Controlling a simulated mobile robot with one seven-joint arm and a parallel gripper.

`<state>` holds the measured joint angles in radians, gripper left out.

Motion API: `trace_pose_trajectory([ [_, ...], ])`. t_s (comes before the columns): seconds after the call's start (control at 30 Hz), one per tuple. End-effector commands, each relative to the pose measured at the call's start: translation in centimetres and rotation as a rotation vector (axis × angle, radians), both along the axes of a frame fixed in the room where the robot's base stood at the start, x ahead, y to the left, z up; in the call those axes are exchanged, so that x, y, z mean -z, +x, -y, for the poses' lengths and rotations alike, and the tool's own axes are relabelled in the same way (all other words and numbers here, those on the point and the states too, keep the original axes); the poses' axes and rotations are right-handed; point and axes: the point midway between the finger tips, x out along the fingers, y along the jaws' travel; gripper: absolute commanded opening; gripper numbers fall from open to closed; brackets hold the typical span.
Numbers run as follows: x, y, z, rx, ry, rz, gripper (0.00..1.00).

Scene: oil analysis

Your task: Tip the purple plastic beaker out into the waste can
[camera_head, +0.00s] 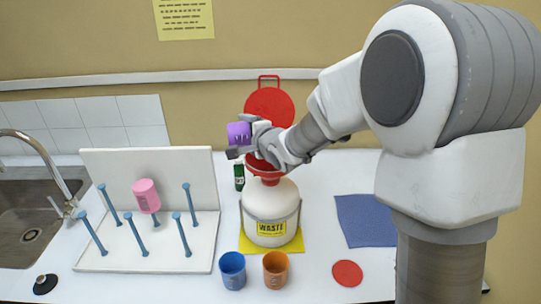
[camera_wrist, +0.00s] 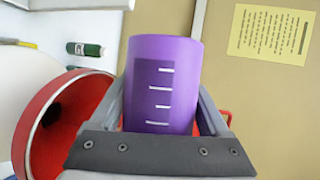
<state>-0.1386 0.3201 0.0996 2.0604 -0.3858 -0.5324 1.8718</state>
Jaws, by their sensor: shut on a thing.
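The purple plastic beaker (camera_head: 238,133) is held in my gripper (camera_head: 243,143), above and slightly left of the waste can's mouth. In the wrist view the beaker (camera_wrist: 165,85), with white scale marks, sits between the two fingers of my gripper (camera_wrist: 163,115). The white waste can (camera_head: 271,208) carries a yellow WASTE label and stands on a yellow mat. A red funnel (camera_head: 264,170) sits in its neck, partly hidden by my gripper. In the wrist view the funnel's red rim (camera_wrist: 35,118) is at the left. What the beaker contains is hidden.
A red round lid (camera_head: 270,103) stands open behind the funnel. A blue beaker (camera_head: 232,270) and an orange beaker (camera_head: 275,269) stand in front of the can. A pink beaker (camera_head: 146,196) hangs on the peg rack (camera_head: 150,262) at left. A green bottle (camera_head: 239,177) is behind the can.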

Motion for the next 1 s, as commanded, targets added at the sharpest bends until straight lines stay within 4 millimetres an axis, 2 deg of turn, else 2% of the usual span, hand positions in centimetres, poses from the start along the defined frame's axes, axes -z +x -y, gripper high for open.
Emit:
trace_pose_trajectory([
  [0.7,-0.24,0.02,0.24,0.000,0.087,-0.009,0.21],
  [0.97,-0.74,0.07,0.66,0.003,0.178,-0.018,0.21],
  [1.0,-0.20,0.07,0.72,0.002,0.200,-0.022,0.21],
])
